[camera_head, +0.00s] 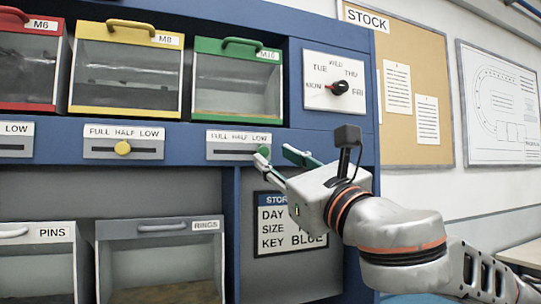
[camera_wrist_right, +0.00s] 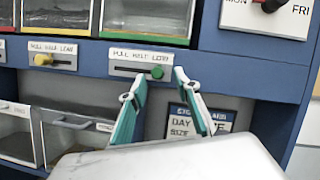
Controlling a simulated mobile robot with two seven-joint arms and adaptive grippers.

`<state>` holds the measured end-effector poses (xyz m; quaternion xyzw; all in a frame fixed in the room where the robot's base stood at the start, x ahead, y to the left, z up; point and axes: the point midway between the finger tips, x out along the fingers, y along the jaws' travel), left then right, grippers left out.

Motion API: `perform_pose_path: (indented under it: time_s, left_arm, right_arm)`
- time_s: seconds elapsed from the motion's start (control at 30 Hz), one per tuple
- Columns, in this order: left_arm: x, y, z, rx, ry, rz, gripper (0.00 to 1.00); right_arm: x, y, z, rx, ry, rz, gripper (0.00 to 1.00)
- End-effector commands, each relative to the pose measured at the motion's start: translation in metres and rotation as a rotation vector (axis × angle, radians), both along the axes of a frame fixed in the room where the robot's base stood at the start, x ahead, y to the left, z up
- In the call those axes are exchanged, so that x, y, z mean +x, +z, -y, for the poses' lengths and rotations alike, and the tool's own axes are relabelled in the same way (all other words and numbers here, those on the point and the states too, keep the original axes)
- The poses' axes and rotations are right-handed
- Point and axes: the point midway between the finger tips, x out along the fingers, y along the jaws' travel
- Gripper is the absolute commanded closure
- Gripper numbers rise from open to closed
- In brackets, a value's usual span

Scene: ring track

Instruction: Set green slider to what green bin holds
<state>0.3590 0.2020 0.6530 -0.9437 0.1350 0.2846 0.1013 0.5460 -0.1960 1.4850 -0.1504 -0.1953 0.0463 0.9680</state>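The green bin (camera_head: 237,80), labelled M10, sits in the top row behind a clear front. Its inside looks grey, and I cannot tell how full it is. The green slider (camera_head: 263,152) is below it, its round knob at the right end of its slot, under LOW. It also shows in the right wrist view (camera_wrist_right: 157,72). My right gripper (camera_head: 273,153) is open, its two teal fingers apart and pointing at the slider panel. In the wrist view the knob appears between the fingertips (camera_wrist_right: 158,76); I cannot tell whether either touches it. My left gripper is not in view.
The yellow slider (camera_head: 123,148) stands mid-slot, under HALF. Red M6 (camera_head: 28,65) and yellow M8 (camera_head: 126,70) bins are to the left. A day dial (camera_head: 340,87) is at upper right. A STORE card (camera_head: 275,222) hangs below, partly hidden by my arm.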

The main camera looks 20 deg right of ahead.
Motion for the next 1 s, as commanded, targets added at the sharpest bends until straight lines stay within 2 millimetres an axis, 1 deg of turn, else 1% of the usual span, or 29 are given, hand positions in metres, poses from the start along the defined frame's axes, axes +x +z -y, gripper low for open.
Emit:
perform_pose_path:
  time_s: [0.03, 0.13, 0.2, 0.33, 0.83, 0.93, 1.0]
  left_arm:
    - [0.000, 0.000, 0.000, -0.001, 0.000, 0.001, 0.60]
    - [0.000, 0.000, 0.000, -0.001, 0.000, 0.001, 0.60]
    - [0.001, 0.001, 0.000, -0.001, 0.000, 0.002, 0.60]
    - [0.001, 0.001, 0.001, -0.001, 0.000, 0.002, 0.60]
    - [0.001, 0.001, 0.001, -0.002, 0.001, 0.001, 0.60]
    - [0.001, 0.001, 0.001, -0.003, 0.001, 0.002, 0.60]
    - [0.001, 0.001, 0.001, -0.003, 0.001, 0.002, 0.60]
  right_arm:
    - [-0.008, -0.003, 0.002, -0.001, 0.000, 0.001, 0.68]
    - [-0.020, -0.009, 0.003, -0.001, 0.001, 0.000, 0.68]
    - [-0.027, -0.011, 0.005, -0.001, -0.001, 0.000, 0.68]
    - [-0.033, -0.014, 0.006, 0.000, -0.001, -0.002, 0.68]
    - [-0.033, -0.015, 0.006, 0.005, 0.001, -0.004, 0.68]
    - [-0.028, -0.025, 0.003, 0.040, 0.020, -0.026, 0.68]
    - [-0.021, -0.039, -0.001, 0.095, 0.048, -0.059, 0.68]
